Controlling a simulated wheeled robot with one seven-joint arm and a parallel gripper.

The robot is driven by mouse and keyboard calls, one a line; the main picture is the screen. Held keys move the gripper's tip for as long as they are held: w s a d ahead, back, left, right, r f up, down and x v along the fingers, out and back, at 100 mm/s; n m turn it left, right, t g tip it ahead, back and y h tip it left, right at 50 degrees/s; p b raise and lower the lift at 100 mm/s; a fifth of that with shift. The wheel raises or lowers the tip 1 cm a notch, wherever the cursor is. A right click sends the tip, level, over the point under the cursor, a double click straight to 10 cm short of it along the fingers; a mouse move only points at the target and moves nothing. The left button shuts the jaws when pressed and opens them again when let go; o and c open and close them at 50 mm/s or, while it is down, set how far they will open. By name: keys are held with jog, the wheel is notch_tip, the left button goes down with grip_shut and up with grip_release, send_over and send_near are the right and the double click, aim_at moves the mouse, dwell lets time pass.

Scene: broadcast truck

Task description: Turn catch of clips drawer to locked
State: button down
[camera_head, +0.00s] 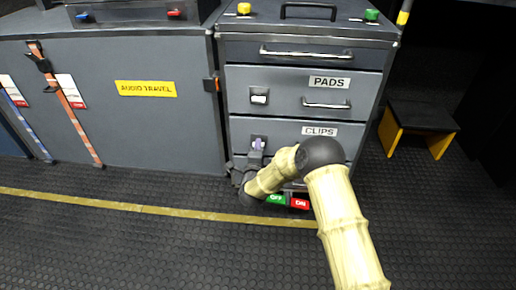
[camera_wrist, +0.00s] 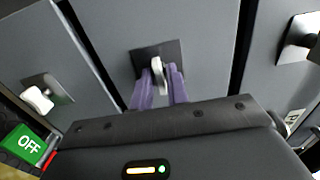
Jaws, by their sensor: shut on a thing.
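The clips drawer (camera_head: 288,131) is grey, with a white "CLIPS" label, and looks closed in the cabinet front. Its catch (camera_wrist: 157,63) is a pale lever on a dark square plate in the wrist view. My gripper (camera_head: 258,145) is at this catch, at the left of the drawer. In the wrist view the purple fingers of my gripper (camera_wrist: 160,85) are shut on the lever, one on each side. In the head view the fingers hide most of the lever, and my arm covers the lower right of the drawer. Whether the catch is locked cannot be told.
Above is the pads drawer (camera_head: 290,82) with its own catch (camera_head: 259,97) and a bar handle (camera_head: 326,104). Another catch (camera_wrist: 38,98) shows below the clips drawer. A green "OFF" (camera_head: 276,199) and red "ON" (camera_head: 300,203) switch sits low. A stool (camera_head: 420,116) stands right.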

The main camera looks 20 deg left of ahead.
jog(key=shift+d, duration=0.1)
dwell(0.3)
jog(key=c, duration=1.6)
grip_release()
jog(key=shift+o, duration=0.2)
jog(key=p+v, duration=0.7)
jog(key=v, duration=1)
jog(key=shift+s, duration=0.2)
jog(key=shift+f, duration=0.1)
